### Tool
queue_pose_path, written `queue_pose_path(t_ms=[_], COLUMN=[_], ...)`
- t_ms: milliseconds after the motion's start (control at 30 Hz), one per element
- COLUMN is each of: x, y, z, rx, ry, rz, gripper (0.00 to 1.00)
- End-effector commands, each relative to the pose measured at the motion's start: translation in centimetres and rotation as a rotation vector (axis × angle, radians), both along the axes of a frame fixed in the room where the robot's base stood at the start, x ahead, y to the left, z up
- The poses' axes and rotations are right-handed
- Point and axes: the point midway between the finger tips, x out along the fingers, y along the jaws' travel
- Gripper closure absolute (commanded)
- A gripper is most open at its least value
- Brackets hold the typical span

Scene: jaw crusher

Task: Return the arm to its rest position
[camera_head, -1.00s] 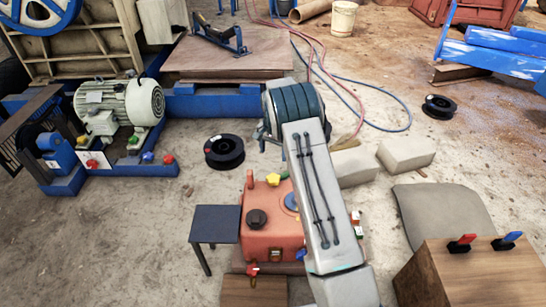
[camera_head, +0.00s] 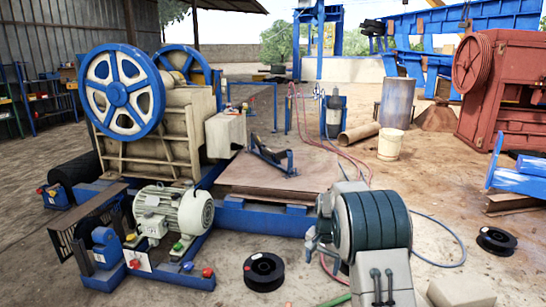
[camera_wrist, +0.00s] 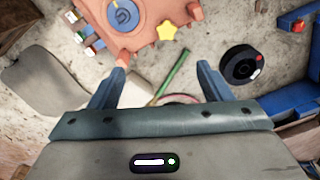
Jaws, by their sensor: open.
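My gripper (camera_wrist: 160,78) shows in the wrist view with its two blue fingers spread wide apart and nothing between them. It points down over the concrete floor. In the head view my arm rises at the lower right, and its end is not clearly visible there. In the wrist view an orange-red box (camera_wrist: 140,28) with a blue disc and a yellow knob (camera_wrist: 167,30) lies beyond the fingertips. A thin green rod (camera_wrist: 173,75) shows beyond the gap between the fingers, apart from them.
The beige jaw crusher (camera_head: 160,125) with blue flywheels stands at left, its motor (camera_head: 175,213) in front. Black spools (camera_head: 264,271) (camera_head: 496,240) lie on the floor. A white bucket (camera_head: 390,144) and a red machine (camera_head: 505,95) stand behind. Hoses cross the floor at right.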

Motion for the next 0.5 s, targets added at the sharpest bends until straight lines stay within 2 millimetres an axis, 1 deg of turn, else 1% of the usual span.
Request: queue_pose_path(t_ms=[33, 67, 100, 167, 200, 267, 300, 367, 400, 467, 500], x=[-1.2, -1.9, -2.8, -4.4, -5.4, -7.0, -8.1, -9.8, -11.0, -12.8, -14.0], y=[0.0, 0.0, 0.0, 0.1, 0.1, 0.1, 0.1, 0.2, 0.2, 0.3, 0.3], z=[3.7, 5.0, 6.8, 9.3, 11.0, 13.4, 14.9, 17.2, 18.6, 20.6, 21.9], rx=[0.003, 0.004, 0.004, 0.004, 0.004, 0.003, 0.003, 0.002, 0.0, -0.004, -0.006], ry=[-0.013, -0.018, -0.024, -0.034, -0.04, -0.05, -0.057, -0.068, -0.075, -0.084, -0.091], rz=[0.019, 0.032, 0.051, 0.077, 0.096, 0.122, 0.14, 0.169, 0.188, 0.216, 0.237], gripper=[0.28, 0.28, 0.28, 0.28, 0.28, 0.28, 0.28, 0.28, 0.28, 0.28, 0.28])
